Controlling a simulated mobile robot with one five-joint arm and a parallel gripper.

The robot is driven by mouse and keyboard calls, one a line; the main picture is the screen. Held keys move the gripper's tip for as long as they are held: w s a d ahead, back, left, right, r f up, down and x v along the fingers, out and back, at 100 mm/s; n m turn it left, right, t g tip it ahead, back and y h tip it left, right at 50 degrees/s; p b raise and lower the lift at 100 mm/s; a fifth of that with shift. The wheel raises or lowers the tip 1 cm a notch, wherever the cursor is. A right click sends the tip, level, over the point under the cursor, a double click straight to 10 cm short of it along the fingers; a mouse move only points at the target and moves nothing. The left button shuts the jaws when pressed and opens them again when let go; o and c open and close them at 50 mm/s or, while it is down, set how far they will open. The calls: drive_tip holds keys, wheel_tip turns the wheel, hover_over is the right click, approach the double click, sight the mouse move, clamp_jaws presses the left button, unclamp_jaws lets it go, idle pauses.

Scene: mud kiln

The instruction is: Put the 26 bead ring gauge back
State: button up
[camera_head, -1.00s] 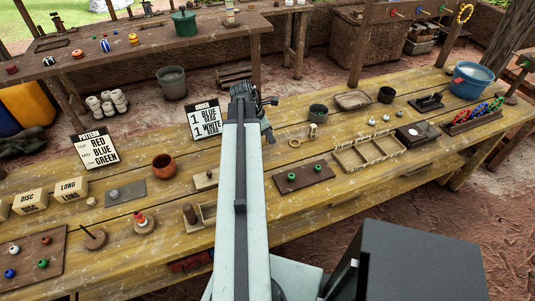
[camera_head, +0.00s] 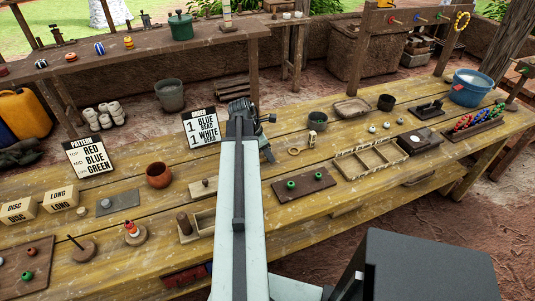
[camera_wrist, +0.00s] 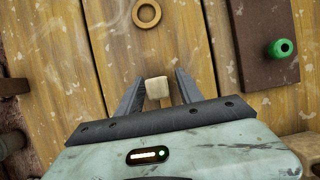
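A flat tan ring (camera_head: 294,151) lies on the workbench just right of my gripper; it also shows at the top of the wrist view (camera_wrist: 146,13). A small upright yellowish piece (camera_head: 312,138) stands behind it. I cannot read a 26 on either, so I cannot tell which is the gauge. My gripper (camera_wrist: 158,78) points down over the planks with its fingers apart. A pale block (camera_wrist: 157,90) shows between the fingers, with narrow gaps at its sides; I cannot tell if it touches them. In the head view my arm hides this block.
A dark board with green beads (camera_head: 303,185) lies in front of the ring. A divided wooden tray (camera_head: 370,158) is to the right, a dark green pot (camera_head: 317,121) behind. An order sign (camera_head: 201,128) and a brown pot (camera_head: 158,174) stand to the left. Bare planks surround the ring.

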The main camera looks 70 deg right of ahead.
drive_tip(key=shift+r+p, duration=0.45)
drive_tip(key=p+v, duration=1)
drive_tip(key=v, duration=0.1)
drive_tip(key=shift+r, duration=0.2)
drive_tip(key=shift+a, duration=0.15)
